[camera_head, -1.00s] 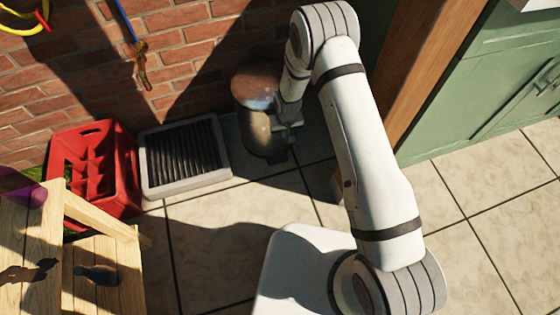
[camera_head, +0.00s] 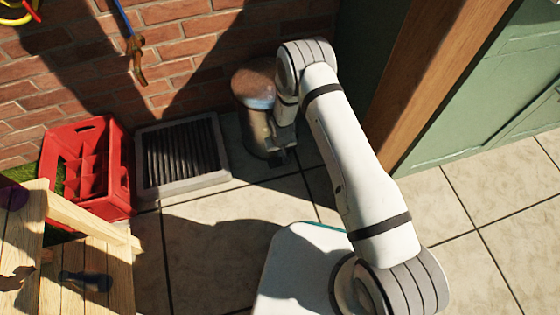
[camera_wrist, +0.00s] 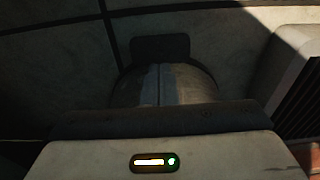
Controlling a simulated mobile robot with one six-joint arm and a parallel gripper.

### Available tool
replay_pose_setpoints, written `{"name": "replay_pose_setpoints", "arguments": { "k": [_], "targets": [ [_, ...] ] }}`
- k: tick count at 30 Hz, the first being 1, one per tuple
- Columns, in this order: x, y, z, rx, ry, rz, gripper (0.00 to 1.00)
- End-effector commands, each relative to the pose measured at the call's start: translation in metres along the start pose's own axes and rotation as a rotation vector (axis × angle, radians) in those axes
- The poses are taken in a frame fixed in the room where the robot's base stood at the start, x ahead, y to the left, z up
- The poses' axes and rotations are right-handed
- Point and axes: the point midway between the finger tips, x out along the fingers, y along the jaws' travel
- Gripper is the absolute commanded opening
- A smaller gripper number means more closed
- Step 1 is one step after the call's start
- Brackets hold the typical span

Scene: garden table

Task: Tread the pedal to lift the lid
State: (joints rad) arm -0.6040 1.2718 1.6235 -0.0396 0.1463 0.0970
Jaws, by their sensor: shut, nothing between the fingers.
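A metallic pedal bin (camera_head: 254,96) stands on the tiles against the brick wall. Its brownish round top looks shut, and my arm covers its right side. The pedal (camera_wrist: 160,46) shows in the wrist view as a dark flat plate at the bin's foot. My gripper (camera_wrist: 160,70) is shut and empty, its fingers pointing down close to the pedal. In the head view my gripper (camera_head: 281,147) is low at the bin's front right. I cannot tell whether the fingertips touch the pedal.
A grey-framed tray with dark slats (camera_head: 182,187) lies left of the bin, beside a red crate (camera_head: 118,165). A wooden bench (camera_head: 60,240) is at lower left. The floor in front is clear.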

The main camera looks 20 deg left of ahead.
Motion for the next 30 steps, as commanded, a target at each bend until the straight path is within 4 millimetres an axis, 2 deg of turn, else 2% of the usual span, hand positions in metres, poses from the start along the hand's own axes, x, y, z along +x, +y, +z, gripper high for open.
{"name": "replay_pose_setpoints", "arguments": {
  "k": [15, 30],
  "targets": [
    [0.061, -0.002, 0.003, -0.001, 0.000, 0.000, 0.00],
    [0.067, -0.001, 0.003, 0.001, -0.001, 0.000, 0.00]
  ]
}}
